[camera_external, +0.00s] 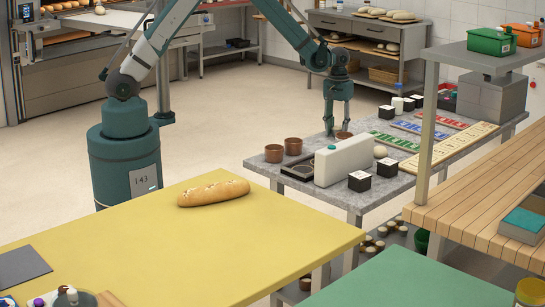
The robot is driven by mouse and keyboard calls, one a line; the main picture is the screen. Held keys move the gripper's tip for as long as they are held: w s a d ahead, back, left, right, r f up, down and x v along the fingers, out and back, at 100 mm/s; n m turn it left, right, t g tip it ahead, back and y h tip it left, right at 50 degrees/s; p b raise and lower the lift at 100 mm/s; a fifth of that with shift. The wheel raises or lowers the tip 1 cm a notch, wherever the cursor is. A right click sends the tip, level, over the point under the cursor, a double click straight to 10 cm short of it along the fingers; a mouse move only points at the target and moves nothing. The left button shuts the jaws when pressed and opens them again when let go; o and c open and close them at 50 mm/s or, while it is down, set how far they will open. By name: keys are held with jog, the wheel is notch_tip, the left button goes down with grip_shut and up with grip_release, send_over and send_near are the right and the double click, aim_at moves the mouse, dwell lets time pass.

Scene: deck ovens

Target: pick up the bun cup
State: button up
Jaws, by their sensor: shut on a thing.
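My gripper (337,127) points straight down over the grey worktop (253,163), near its far left edge. It is shut on a small brown cup (343,135), which shows at the fingertips and is partly hidden. I cannot tell whether the cup touches the worktop. Two similar brown cups stand to the left on the same worktop, one at the corner (274,153) and one just behind it (293,146).
A white upright box (344,160) and a dark tray (299,168) stand in front of my gripper. Black-and-white cubes (386,167) and coloured cards (396,141) lie to the right. A yellow table (240,250) with a loaf (213,193) is nearer.

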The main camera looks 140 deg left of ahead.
aim_at(337, 127)
jog(key=shift+r+p, duration=0.45)
jog(key=shift+r, duration=4.55)
